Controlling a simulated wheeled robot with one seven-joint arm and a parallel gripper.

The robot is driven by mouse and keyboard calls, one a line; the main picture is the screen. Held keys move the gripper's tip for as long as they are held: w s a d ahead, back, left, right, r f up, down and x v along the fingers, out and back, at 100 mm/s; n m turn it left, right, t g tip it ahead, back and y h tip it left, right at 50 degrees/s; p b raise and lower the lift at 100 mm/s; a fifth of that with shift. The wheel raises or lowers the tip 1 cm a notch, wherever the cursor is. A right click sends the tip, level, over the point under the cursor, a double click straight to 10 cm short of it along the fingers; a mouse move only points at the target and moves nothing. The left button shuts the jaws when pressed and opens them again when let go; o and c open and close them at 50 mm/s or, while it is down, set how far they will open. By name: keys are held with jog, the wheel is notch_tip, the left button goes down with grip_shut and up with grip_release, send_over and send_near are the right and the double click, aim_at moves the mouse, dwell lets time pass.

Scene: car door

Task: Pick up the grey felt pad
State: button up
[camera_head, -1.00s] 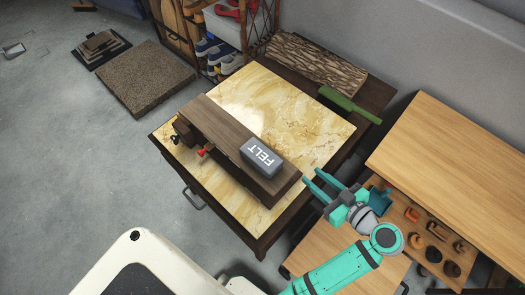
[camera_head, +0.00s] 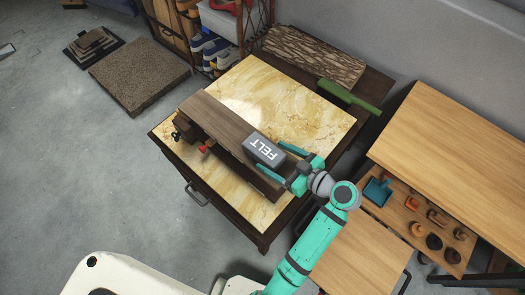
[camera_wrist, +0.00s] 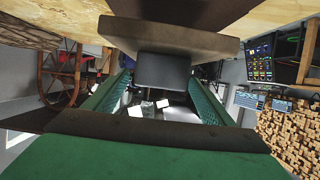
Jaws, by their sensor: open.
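The grey felt pad (camera_head: 264,151) is a block with white "FELT" lettering, lying on a dark wooden plank (camera_head: 222,120) near its right end. My gripper (camera_head: 272,160) is open, with its teal fingers reaching to either side of the pad from the right. In the wrist view the dark end of the pad (camera_wrist: 162,71) sits between the two finger tips, against the plank edge (camera_wrist: 172,40). I cannot tell whether either finger touches it.
The plank lies on a yellow marble-topped cabinet (camera_head: 310,105). A red-knobbed clamp (camera_head: 208,146) sits at the plank's front side. A green-handled brush (camera_head: 347,97) and a bark slab (camera_head: 314,57) lie behind. A wooden table (camera_head: 455,150) with small tools stands at the right.

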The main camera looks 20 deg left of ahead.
aim_at(263, 152)
jog(key=shift+x, duration=2.6)
jog(key=shift+w, duration=0.1)
jog(key=shift+a, duration=0.1)
jog(key=shift+c, duration=1.1)
jog(key=c, duration=1)
